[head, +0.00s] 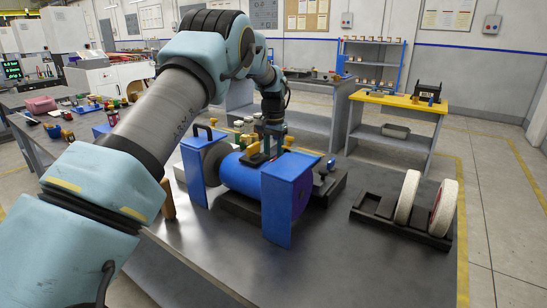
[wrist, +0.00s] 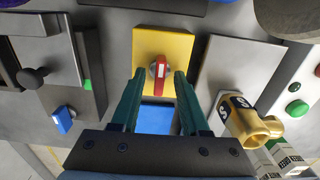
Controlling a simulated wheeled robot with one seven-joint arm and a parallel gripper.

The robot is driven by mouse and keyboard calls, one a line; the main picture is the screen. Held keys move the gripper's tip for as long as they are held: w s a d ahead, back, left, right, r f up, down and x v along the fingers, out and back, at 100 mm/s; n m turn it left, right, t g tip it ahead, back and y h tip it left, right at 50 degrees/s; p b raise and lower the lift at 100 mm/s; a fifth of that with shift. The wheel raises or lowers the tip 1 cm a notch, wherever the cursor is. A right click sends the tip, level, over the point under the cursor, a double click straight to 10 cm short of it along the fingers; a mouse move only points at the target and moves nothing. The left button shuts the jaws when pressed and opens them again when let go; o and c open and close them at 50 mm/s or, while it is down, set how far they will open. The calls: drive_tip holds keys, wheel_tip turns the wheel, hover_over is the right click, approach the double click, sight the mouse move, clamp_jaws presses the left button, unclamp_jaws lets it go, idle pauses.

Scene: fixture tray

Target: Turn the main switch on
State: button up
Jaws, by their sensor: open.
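The main switch appears to be the red rotary handle (wrist: 158,80) on a yellow plate (wrist: 178,42) in the wrist view. The handle stands about lengthwise in the picture, with a pale mark at its upper end. My gripper (wrist: 159,74) is open, its two teal fingers on either side of the red handle. I cannot tell whether the fingers touch it. In the head view my gripper (head: 270,148) points down behind the blue cylinder fixture, and the switch cannot be made out there.
A blue switch (wrist: 64,119) and black knob (wrist: 33,77) lie left in the wrist view. A brass-coloured fitting (wrist: 250,122) and green button (wrist: 296,109) lie right. In the head view, the blue cylinder (head: 243,175) stands near my gripper; a black rack (head: 375,208) holds two pale wheels.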

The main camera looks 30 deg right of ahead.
wheel_tip(320, 180, up, 11)
drive_tip(key=b, duration=0.2)
drive_tip(key=shift+b, duration=0.4)
drive_tip(key=shift+f, duration=0.1)
